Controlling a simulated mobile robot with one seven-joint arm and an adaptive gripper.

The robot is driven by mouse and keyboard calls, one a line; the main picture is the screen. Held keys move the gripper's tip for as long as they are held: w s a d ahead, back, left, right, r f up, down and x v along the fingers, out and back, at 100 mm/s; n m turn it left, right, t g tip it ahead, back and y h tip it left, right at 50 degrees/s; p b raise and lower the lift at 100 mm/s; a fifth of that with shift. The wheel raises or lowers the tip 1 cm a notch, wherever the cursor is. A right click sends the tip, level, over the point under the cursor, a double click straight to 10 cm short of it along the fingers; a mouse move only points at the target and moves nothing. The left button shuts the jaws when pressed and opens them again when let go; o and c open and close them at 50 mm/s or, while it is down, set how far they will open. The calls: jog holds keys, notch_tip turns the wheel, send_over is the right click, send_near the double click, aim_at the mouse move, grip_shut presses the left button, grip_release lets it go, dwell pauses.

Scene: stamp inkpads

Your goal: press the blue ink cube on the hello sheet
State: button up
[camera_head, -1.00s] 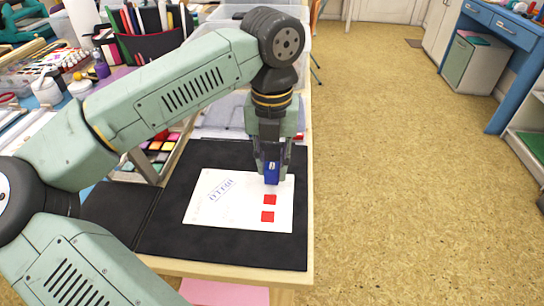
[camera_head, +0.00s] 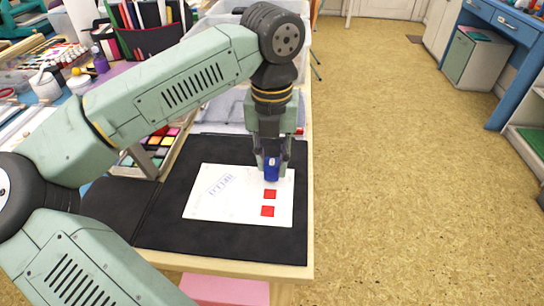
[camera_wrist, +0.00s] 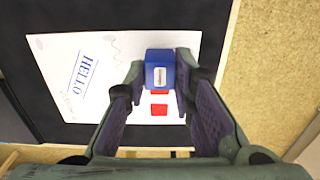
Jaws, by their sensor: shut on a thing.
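The blue ink cube (camera_wrist: 160,70) is held between the fingertips of my gripper (camera_wrist: 159,88) in the wrist view. In the head view the cube (camera_head: 271,169) is at the lower tip of my gripper, over the upper right part of the hello sheet (camera_head: 236,208). Whether the cube touches the paper I cannot tell. The white sheet shows blue "HELLO" lettering and two red squares (camera_head: 268,211); in the wrist view the cube partly covers the upper red square. The cube's underside is hidden.
The sheet lies on a black mat (camera_head: 160,230) near the table's right edge. An ink pad tray (camera_head: 150,155) and a black pen holder (camera_head: 150,40) stand to the left and behind. Open floor lies to the right.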

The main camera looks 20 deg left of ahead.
jog(key=shift+f+b, duration=0.5)
jog(key=shift+b, duration=0.1)
dwell(1.7)
jog(key=shift+r, duration=0.25)
jog(key=shift+r, duration=0.4)
jog(key=shift+p, duration=0.3)
jog(key=shift+r+p, duration=1.7)
jog(key=shift+r, duration=1.05)
